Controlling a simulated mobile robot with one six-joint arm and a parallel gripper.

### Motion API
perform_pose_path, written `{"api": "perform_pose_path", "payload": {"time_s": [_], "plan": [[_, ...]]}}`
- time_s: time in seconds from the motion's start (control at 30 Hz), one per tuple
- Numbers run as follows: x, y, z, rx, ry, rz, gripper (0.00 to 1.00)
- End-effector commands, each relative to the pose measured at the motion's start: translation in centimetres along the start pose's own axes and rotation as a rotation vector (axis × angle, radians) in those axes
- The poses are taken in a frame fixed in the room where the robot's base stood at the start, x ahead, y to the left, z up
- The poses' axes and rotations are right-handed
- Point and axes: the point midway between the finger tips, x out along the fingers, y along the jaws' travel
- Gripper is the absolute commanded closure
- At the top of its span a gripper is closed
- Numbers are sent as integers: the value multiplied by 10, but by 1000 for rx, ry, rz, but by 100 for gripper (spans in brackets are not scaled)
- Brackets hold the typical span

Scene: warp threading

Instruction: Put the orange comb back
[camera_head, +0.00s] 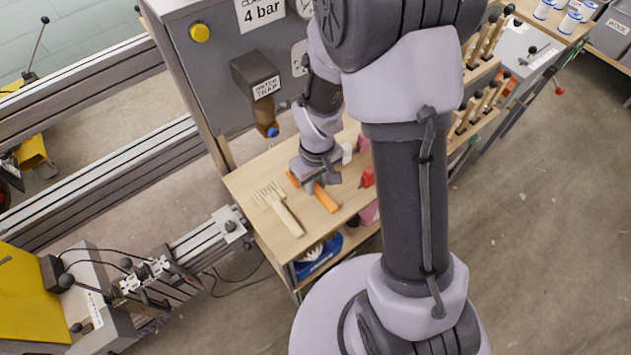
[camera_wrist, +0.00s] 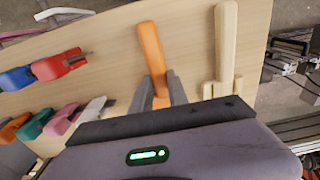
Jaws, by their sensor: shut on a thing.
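The orange comb (camera_wrist: 151,48) lies at the table's surface in the wrist view, its handle pointing away from my gripper (camera_wrist: 160,93). The two grey fingers are on either side of it and shut on it. Its teeth end is hidden by the fingers and the wrist. In the head view my gripper (camera_head: 318,182) is low over the wooden table, with the orange comb's handle (camera_head: 327,200) showing in front of it. I cannot tell whether the comb touches the table.
A pale wooden comb (camera_head: 283,214) lies close by on the table (camera_head: 245,180); it also shows in the wrist view (camera_wrist: 226,45). A red-handled tool (camera_wrist: 60,65) and a blue one (camera_wrist: 15,78) lie at the left. A grey cabinet (camera_head: 222,75) stands behind the table.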

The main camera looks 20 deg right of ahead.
Motion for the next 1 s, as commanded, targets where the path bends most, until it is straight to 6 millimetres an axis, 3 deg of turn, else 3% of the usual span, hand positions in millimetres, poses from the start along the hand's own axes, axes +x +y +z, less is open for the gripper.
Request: {"api": "perform_pose_path", "payload": {"time_s": [0.67,0.7,0.8,1.0], "plan": [[8,0,0,0,0,0,100],[8,0,0,0,0,0,76],[8,0,0,0,0,0,56],[8,0,0,0,0,0,55]]}}
